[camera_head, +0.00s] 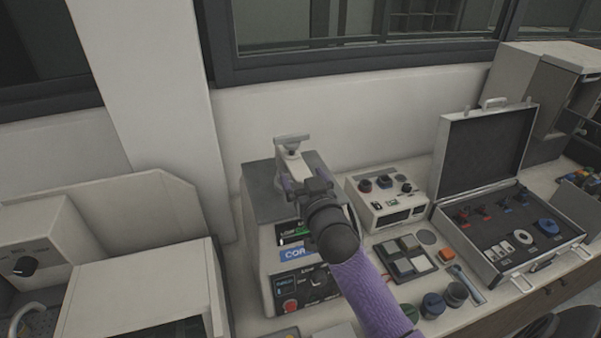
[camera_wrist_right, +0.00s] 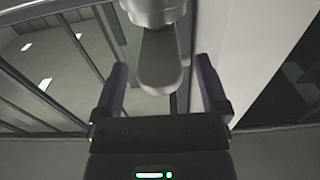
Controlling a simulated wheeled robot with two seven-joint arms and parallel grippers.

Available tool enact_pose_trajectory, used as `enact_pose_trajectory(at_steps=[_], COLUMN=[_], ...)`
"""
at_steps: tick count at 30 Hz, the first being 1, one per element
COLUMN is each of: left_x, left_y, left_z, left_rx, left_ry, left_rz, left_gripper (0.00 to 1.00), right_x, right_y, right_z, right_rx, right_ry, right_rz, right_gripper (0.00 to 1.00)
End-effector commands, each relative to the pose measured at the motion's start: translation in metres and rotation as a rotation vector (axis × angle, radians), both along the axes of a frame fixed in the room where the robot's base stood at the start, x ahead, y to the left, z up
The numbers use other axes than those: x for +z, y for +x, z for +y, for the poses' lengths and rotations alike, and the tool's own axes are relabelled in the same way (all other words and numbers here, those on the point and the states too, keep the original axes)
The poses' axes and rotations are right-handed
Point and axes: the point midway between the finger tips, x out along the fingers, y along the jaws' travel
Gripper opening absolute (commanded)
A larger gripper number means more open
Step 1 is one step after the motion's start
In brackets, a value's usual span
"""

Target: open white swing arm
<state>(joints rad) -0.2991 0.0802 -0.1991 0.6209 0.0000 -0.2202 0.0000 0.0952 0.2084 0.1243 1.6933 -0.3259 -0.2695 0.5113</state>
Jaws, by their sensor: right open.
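The white swing arm (camera_head: 291,158) stands on top of the mounting press (camera_head: 259,192), with a flat light-coloured bar above it. My right gripper (camera_head: 305,180) is open at the front of the swing arm, its arm reaching up from the lower right. In the right wrist view the rounded pale end of the swing arm (camera_wrist_right: 160,68) shows between the two spread fingers of the right gripper (camera_wrist_right: 162,78), with a gap on each side. My right arm hides part of the press front. My left gripper is not in view.
A small control box (camera_head: 388,197) stands right of the press. An open case (camera_head: 510,232) with small parts lies further right. A tray of square blocks (camera_head: 404,256) lies in front of the control box. A large beige machine (camera_head: 140,295) stands at left. The wall is close behind.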

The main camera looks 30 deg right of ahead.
Motion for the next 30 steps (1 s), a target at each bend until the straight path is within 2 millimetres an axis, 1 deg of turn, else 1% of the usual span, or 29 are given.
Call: enact_pose_trajectory(at_steps=[1, 4, 7, 13, 14, 15, 17, 18, 20, 21, 26, 27, 30], left_x=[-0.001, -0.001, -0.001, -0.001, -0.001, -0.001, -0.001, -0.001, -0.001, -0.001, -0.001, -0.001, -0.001], left_y=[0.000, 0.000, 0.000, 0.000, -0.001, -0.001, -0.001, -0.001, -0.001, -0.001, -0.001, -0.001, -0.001], left_z=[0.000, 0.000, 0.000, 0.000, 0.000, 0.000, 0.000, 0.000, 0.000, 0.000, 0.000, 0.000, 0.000], left_rx=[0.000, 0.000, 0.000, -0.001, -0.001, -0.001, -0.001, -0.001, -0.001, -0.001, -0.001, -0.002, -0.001], left_ry=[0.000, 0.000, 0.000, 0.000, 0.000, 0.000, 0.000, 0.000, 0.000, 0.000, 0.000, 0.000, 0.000], left_rz=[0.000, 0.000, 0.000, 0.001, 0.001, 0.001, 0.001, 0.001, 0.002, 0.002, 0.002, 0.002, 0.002], left_gripper=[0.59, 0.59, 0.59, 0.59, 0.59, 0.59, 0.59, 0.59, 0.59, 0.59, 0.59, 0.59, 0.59], right_x=[0.000, 0.000, -0.001, -0.001, -0.001, -0.001, -0.001, -0.001, -0.001, -0.001, -0.001, -0.001, -0.001], right_y=[0.007, 0.017, 0.021, 0.021, 0.021, 0.021, 0.021, 0.021, 0.021, 0.021, 0.021, 0.021, 0.021], right_z=[-0.002, -0.004, -0.005, -0.005, -0.005, -0.005, -0.005, -0.005, -0.005, -0.005, -0.005, -0.005, -0.005], right_rx=[-0.001, 0.000, 0.000, 0.000, 0.000, 0.000, 0.000, 0.000, 0.000, 0.000, 0.000, 0.000, 0.000], right_ry=[-0.001, -0.002, -0.001, -0.001, -0.001, -0.001, -0.001, -0.001, -0.001, -0.001, 0.000, 0.000, 0.000], right_rz=[0.001, 0.001, 0.002, 0.002, 0.002, 0.002, 0.002, 0.002, 0.002, 0.002, 0.003, 0.003, 0.003], right_gripper=[0.94, 0.94, 0.94, 0.94, 0.90, 0.81, 0.69, 0.60, 0.48, 0.39, 0.05, 0.00, 0.00])
